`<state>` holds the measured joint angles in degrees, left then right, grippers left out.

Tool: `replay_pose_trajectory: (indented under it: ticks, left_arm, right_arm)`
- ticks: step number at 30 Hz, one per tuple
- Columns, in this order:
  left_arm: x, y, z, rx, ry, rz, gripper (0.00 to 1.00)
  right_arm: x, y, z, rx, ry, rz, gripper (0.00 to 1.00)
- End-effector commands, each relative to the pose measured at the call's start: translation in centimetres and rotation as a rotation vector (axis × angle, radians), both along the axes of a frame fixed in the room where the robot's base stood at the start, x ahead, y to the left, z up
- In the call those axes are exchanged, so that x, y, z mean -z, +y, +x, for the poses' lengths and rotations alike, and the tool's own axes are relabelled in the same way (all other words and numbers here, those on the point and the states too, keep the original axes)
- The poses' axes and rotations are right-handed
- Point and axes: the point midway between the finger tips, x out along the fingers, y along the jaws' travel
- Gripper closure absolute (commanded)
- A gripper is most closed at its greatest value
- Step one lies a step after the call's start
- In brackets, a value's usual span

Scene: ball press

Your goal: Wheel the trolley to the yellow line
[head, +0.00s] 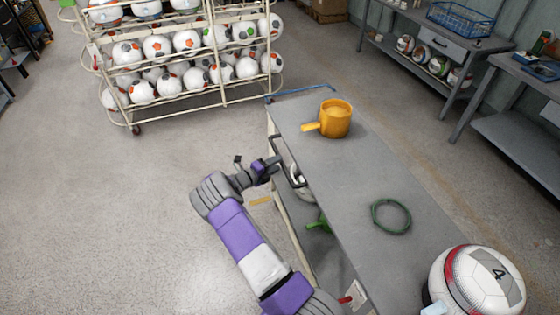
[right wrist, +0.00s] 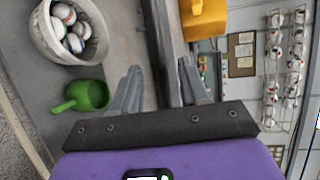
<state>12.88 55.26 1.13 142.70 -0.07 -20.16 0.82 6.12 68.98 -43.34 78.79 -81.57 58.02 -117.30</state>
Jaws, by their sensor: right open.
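The trolley (head: 345,175) has a grey flat top and a pale frame, and runs from centre to lower right in the head view. A short yellow strip (head: 260,201) shows on the floor left of the trolley, partly hidden. My left gripper is not in view.
On the trolley top are an orange mug (head: 335,118), a green ring (head: 391,216) and a ball marked 4 (head: 480,282). A basket of balls (right wrist: 45,38) and green scoop (right wrist: 88,96) sit lower. A ball rack (head: 226,60) stands behind; floor left is clear.

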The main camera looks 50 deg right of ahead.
Motion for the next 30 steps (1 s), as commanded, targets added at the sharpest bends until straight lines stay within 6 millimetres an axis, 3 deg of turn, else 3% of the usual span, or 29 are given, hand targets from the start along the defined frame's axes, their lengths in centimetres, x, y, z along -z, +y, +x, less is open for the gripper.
replay_pose_trajectory:
  ticks: [3, 9, 27, 30]
  left_arm:
    - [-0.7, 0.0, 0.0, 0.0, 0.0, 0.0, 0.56]
    - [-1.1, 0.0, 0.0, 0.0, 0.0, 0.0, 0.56]
    - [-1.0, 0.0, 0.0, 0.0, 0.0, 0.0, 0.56]
    - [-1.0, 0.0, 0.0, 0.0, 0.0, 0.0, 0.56]
  right_arm:
    - [-0.6, 2.0, 0.4, -0.003, 0.0, 0.0, 0.56]
    - [-0.8, 3.8, 0.8, -0.001, 0.0, -0.001, 0.56]
    - [-0.8, 4.0, 0.8, 0.0, -0.001, -0.001, 0.56]
    - [0.1, 4.3, 0.3, 0.014, -0.023, 0.025, 0.56]
